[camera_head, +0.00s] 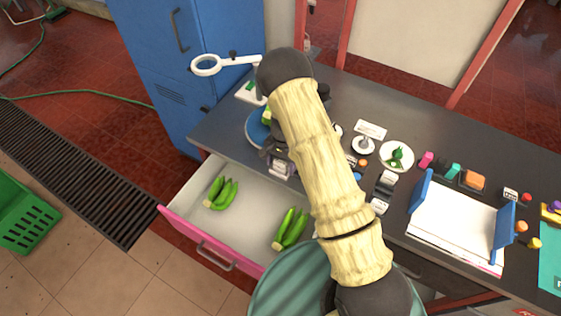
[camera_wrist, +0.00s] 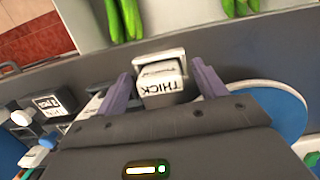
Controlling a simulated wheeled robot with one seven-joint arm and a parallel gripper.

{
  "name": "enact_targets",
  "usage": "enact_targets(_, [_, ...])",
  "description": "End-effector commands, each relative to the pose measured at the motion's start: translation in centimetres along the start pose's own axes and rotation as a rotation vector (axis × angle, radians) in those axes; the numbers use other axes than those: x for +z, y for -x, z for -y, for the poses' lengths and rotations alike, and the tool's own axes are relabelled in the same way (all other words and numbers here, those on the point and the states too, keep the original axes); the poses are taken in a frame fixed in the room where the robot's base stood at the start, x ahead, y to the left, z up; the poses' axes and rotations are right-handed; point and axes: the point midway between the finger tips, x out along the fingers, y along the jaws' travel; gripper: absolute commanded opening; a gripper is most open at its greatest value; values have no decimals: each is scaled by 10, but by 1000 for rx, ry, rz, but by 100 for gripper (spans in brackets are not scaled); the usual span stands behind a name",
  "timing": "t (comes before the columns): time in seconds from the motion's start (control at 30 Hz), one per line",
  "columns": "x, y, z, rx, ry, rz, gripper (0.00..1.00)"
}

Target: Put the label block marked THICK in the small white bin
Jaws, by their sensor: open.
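The white block marked THICK (camera_wrist: 160,90) sits between my two finger tips in the wrist view, its lettering upside down. My gripper (camera_wrist: 160,74) is open, with a finger on each side of the block and small gaps between. The pale rim of the small white bin (camera_wrist: 160,56) shows right behind the block. The block overlaps the bin's opening; I cannot tell whether it rests inside. In the head view a pale shape (camera_head: 282,167) shows under my gripper at the counter's front edge, too small to read.
An open drawer (camera_head: 250,205) with green bananas (camera_head: 222,192) lies in front of the counter. A blue plate (camera_wrist: 270,105) is beside my gripper. Other label blocks (camera_wrist: 48,104), a white plate (camera_head: 397,156) and a blue-ended holder (camera_head: 455,222) stand on the counter.

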Motion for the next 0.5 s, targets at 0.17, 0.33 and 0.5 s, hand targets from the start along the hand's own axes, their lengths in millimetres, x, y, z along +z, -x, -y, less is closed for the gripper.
enact_targets(0.17, [0,6,1,-1,0,0,70])
enact_targets(0.33, [0,25,1,-3,1,-2,70])
enact_targets(0.5, [0,54,1,-3,1,-3,70])
